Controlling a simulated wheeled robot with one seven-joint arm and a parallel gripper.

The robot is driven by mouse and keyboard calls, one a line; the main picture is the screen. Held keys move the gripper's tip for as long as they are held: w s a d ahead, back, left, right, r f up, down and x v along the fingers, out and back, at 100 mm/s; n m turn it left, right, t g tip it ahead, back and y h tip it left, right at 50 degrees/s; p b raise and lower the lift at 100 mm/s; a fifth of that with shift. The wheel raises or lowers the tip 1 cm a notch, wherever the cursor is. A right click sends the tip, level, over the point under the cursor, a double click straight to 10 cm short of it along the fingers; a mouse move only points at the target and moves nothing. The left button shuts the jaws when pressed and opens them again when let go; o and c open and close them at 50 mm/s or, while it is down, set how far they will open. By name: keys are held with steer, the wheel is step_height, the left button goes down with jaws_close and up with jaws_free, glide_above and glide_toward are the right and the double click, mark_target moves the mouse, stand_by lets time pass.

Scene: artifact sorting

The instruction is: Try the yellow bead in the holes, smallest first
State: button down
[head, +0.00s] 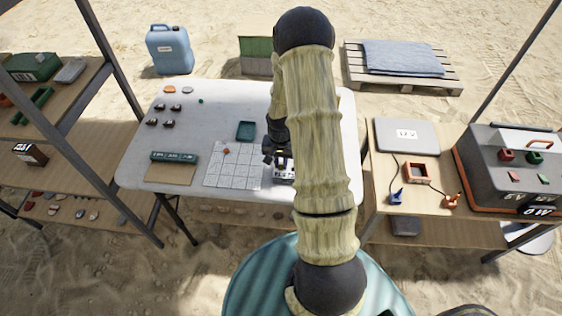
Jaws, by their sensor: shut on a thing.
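My gripper (280,160) is dark and reaches down over the right part of the white table, right of the gridded sheet. It is shut, and a tiny yellow spot at its fingertips looks like the yellow bead (281,160); the fingers hide most of it. Just below the fingertips in the picture is a small pale block with dark marks (284,177), which may be the piece with the holes. The holes are too small to tell apart, and I cannot tell whether the bead touches the block.
The white table (225,100) bears a gridded sheet (232,172) with a red bit, a green tray (245,131), a dark green labelled bar (174,157) and several dark small pieces. Shelves stand left; a side table (432,170) stands right. My arm hides the table's right part.

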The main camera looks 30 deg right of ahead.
mark_target(281, 165)
stand_by(0.4)
steer(key=c, duration=0.9)
jaws_free()
steer(key=shift+c, duration=0.2)
steer(key=shift+r, duration=0.1)
steer(key=shift+r+p, duration=2.35)
steer(key=shift+r, duration=0.55)
steer(key=shift+r, duration=0.1)
steer(key=s+a+r+n+t, duration=0.1)
steer(key=s+a+r+n, duration=0.1)
steer(key=s+a+r, duration=0.2)
steer(key=s+a+r+n, duration=0.3)
steer(key=s+a+r, duration=0.1)
steer(key=r, duration=0.5)
steer(key=s+a+r+n+t, duration=0.1)
steer(key=s+a+r+n, duration=0.1)
steer(key=s+a+r, duration=0.2)
step_height(281, 165, up, 4)
steer(key=shift+s+a+f+n+t, duration=0.2)
steer(key=shift+s+a+n+t, duration=0.15)
steer(key=shift+a, duration=0.4)
